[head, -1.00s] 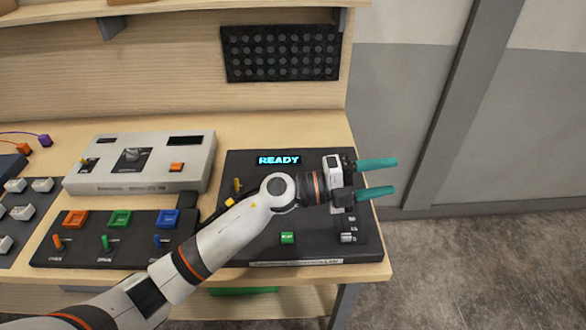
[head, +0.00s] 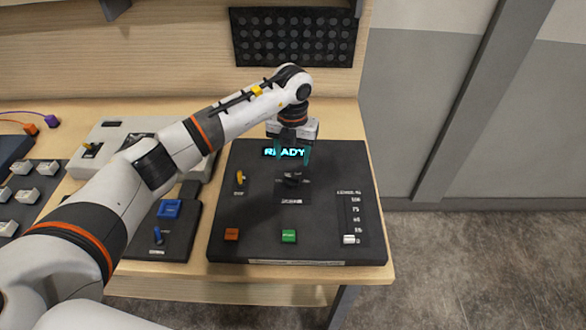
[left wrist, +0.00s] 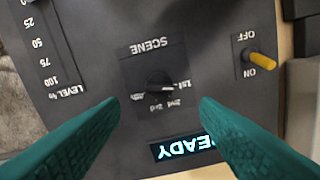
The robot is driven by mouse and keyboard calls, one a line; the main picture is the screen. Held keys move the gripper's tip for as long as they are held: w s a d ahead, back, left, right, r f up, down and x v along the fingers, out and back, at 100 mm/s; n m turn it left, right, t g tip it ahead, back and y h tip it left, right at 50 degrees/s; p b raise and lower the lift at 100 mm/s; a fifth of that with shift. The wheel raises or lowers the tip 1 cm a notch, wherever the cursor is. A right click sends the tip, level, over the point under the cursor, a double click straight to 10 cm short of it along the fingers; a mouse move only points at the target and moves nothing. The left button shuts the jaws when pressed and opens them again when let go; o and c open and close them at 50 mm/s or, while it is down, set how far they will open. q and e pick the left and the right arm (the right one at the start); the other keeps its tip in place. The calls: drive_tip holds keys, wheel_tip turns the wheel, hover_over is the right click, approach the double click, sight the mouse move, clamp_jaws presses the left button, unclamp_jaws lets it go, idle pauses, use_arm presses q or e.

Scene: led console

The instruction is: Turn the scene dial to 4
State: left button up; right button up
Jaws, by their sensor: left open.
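The black console (head: 340,165) stands on the wooden table with its display (head: 286,152) lit, reading READY. The scene dial (head: 292,179) is a black knob in the middle of the console. In the left wrist view the dial (left wrist: 160,88) appears upside down, with small position labels around it that are hard to read. My left gripper (head: 292,158) points down above the console near the display. Its teal fingers (left wrist: 158,112) are open and spread to either side of the dial, with nothing between them. My right gripper is out of view.
A yellow toggle (head: 240,177) sits left of the dial. A red-orange button (head: 231,234) and a green button (head: 289,236) lie along the front. A level slider (head: 349,239) is at the right. Other control boxes, partly behind my arm, fill the left of the table.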

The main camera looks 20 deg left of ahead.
sight(293, 176)
use_arm(q)
wheel_tip(293, 176, down, 6)
drive_tip(key=shift+f+p, duration=0.1)
drive_tip(key=shift+p, duration=0.6)
drive_tip(key=shift+f, duration=0.65)
